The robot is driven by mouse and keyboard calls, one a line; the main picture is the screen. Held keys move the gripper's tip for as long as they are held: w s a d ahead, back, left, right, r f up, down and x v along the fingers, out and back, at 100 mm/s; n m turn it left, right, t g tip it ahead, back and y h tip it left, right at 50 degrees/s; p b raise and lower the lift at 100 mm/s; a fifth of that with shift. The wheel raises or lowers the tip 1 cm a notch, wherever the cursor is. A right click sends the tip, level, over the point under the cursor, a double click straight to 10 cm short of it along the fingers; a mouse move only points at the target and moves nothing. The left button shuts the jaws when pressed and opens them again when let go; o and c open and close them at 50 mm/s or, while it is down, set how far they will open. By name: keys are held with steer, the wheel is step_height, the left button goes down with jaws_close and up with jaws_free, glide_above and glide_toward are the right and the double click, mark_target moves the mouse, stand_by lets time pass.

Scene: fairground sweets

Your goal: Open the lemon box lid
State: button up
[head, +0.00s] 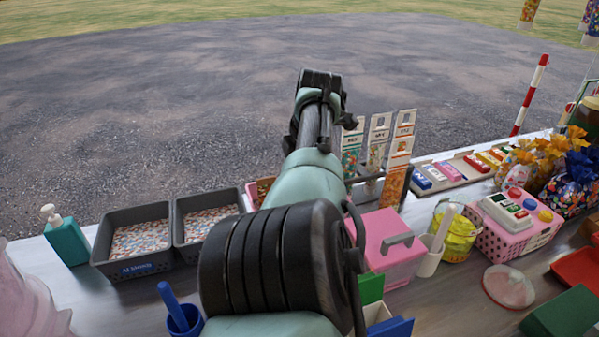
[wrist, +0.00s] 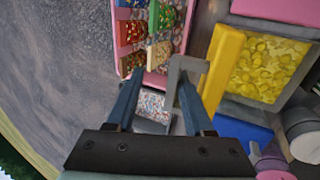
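The lemon box (wrist: 241,98) shows in the wrist view, right of my gripper, with yellow sweets visible inside it. Its yellow lid (wrist: 222,62) is seen edge-on along the box's left side, standing up off the opening. A grey handle (wrist: 190,64) sticks out from the lid towards my gripper. My gripper (wrist: 161,80) has its two blue-grey fingers apart. The handle's bar lies close to the right finger; I cannot tell whether they touch. In the head view my arm hides the gripper, and I cannot make out the lemon box there.
In the wrist view a pink tray (wrist: 120,45) with several coloured packets lies ahead. The head view shows a pink box (head: 385,228) with a grey handle, dark grey bins (head: 128,269), a green soap bottle (head: 66,238) and a white cup (head: 428,265) crowding the counter.

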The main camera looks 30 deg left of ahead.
step_height(320, 180, up, 12)
steer(key=p, duration=1.2)
steer(key=shift+a, duration=0.15)
steer(key=shift+w+f, duration=0.1)
steer(key=shift+w, duration=0.05)
